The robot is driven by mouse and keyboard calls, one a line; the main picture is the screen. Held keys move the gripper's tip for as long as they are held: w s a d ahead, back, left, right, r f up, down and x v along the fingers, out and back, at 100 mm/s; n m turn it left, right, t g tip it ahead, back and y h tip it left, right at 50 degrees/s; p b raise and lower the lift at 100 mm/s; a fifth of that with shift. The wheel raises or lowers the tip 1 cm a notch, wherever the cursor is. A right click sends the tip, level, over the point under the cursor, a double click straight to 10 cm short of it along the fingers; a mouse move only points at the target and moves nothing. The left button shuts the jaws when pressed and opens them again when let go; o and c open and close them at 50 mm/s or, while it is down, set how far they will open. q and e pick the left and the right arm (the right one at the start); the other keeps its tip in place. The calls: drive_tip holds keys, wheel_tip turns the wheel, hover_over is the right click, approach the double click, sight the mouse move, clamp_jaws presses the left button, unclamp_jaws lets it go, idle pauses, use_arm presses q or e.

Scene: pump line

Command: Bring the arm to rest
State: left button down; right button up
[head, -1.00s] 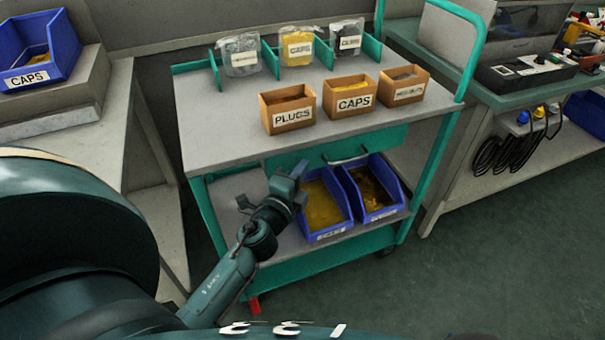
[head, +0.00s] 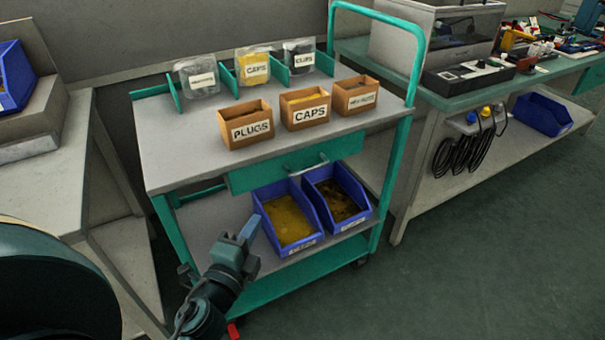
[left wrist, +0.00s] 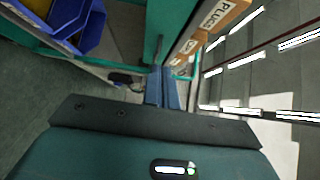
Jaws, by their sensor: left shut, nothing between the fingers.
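My left gripper (head: 249,230) is in front of the left end of the cart's lower shelf, its fingers pointing up and to the right, left of the blue bins. In the left wrist view its two blue-grey fingers (left wrist: 163,88) lie together, with nothing between them. My right gripper is not in view.
The green cart (head: 180,145) carries open boxes marked PLUGS (head: 246,126) and CAPS (head: 305,108). Two blue bins, one with yellow parts (head: 290,222), stand on its lower shelf. A bench (head: 75,150) is at left, another bench (head: 465,95) at right. The floor at lower right is clear.

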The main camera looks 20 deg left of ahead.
use_arm(q)
drive_tip(key=s+d+n+g+h, duration=0.4)
drive_tip(key=s+d+n+h, duration=0.2)
drive_tip(key=s+d+n, duration=0.55)
drive_tip(key=r+g+p, duration=0.1)
drive_tip(key=p, duration=0.5)
drive_tip(key=w+r+n+g+p, duration=0.1)
drive_tip(key=p, duration=0.5)
drive_tip(key=w+d+r+n+g+p, duration=0.1)
drive_tip(key=r+p, duration=0.1)
drive_tip(key=p, duration=0.4)
drive_tip(key=shift+w+y, duration=0.1)
drive_tip(key=shift+y, duration=0.3)
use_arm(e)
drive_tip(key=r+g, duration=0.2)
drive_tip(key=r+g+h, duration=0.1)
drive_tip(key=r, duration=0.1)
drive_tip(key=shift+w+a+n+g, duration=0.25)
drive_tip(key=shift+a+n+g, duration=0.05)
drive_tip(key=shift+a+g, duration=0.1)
use_arm(q)
drive_tip(key=shift+f, duration=0.15)
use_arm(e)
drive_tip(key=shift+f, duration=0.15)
